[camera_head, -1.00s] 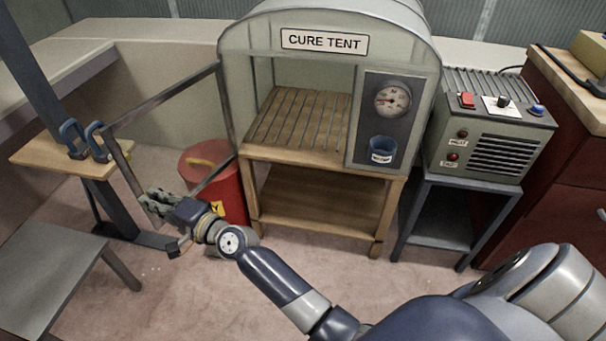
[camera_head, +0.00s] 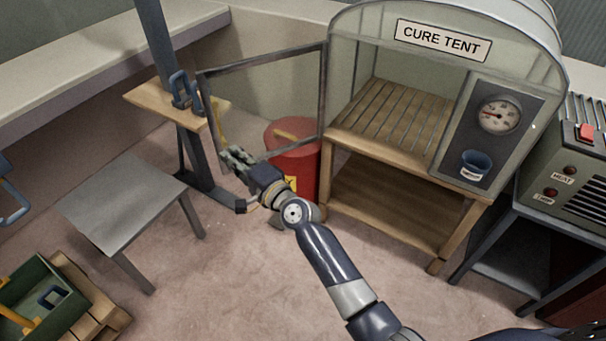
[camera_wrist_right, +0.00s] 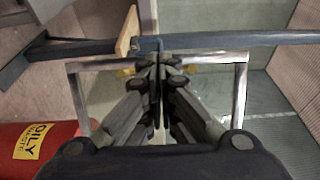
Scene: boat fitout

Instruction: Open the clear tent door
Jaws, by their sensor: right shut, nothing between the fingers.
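The cure tent (camera_head: 345,70) is a clear-walled cabinet with a rounded top on a wooden stand. Its clear door, a see-through panel in a dark metal frame (camera_head: 262,60), stands swung out to the left of the opening, so the slatted shelf (camera_head: 395,115) inside is exposed. My right gripper (camera_head: 232,158) is shut and empty at the door's lower outer corner; contact with the frame is unclear. In the right wrist view, the closed fingers (camera_wrist_right: 158,62) are in the middle, with bars of the door frame (camera_wrist_right: 241,92) to both sides. My left gripper is out of view.
A red oily-waste bin (camera_head: 305,150) stands below the door by the stand. A grey table (camera_head: 120,195) and a post with a wooden shelf (camera_head: 150,105) are at left. A heater unit (camera_head: 575,180) is at right. A green crate (camera_head: 40,295) sits front left. Floor between is clear.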

